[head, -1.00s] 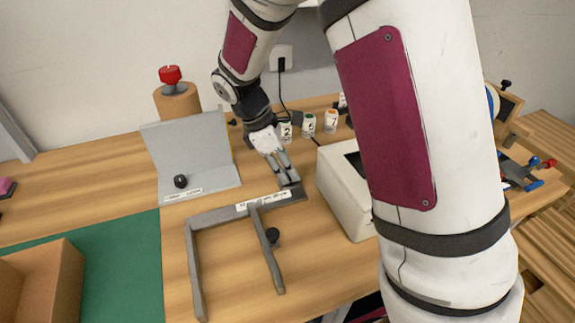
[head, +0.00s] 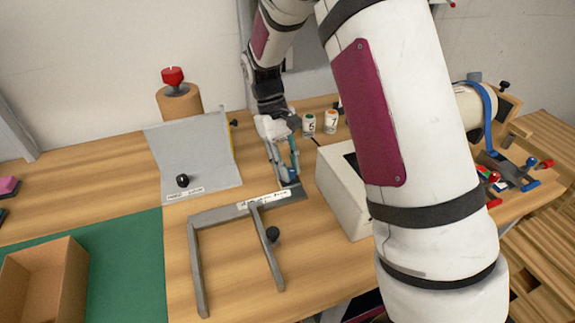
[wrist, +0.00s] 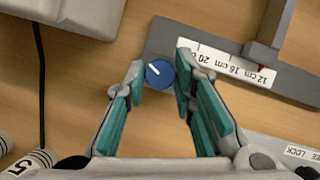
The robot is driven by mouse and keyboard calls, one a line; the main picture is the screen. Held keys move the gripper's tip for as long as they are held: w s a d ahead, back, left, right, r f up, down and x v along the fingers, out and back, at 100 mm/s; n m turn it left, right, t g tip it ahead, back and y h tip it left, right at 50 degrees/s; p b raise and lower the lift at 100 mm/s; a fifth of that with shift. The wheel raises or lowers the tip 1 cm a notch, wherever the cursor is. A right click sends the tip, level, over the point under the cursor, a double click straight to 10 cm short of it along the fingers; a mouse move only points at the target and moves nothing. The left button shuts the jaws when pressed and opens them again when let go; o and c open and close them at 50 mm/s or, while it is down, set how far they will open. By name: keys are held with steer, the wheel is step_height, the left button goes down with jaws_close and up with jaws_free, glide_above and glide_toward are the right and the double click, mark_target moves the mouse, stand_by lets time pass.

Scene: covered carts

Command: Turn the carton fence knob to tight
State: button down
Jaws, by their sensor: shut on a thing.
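The carton fence (head: 196,262) is a grey frame on the wooden table, with a sliding arm (head: 268,250) and a white cm scale (head: 262,200). At the end of its bar, in the wrist view, is a round blue knob (wrist: 159,73) with a white mark pointing to the upper left. My gripper (head: 289,180) is upright over that bar end. In the wrist view my gripper (wrist: 160,80) has its teal-padded fingertips on either side of the knob, shut on it. The scale and a red pointer (wrist: 261,68) lie just right of the knob.
A white box (head: 345,205) stands close to the right of the gripper. A grey angled plate (head: 195,155) with a black knob (head: 183,180) is to the left. Small numbered bottles (head: 331,121) stand behind. An open carton (head: 45,285) sits on a green mat (head: 125,260).

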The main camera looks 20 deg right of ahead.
mark_target(290, 169)
steer(key=m+y, duration=0.1)
steer(key=m, duration=0.3)
steer(key=shift+d+m+y, duration=0.1)
steer(key=shift+m+y, duration=0.2)
steer(key=shift+y, duration=0.1)
steer(key=shift+d+m+y+p, duration=0.1)
steer(key=shift+m+y+p, duration=0.5)
steer(key=shift+m, duration=1.3)
steer(key=c, duration=1.3)
jaws_free()
steer(key=shift+c, duration=0.2)
steer(key=shift+r, duration=0.1)
step_height(290, 169, up, 10)
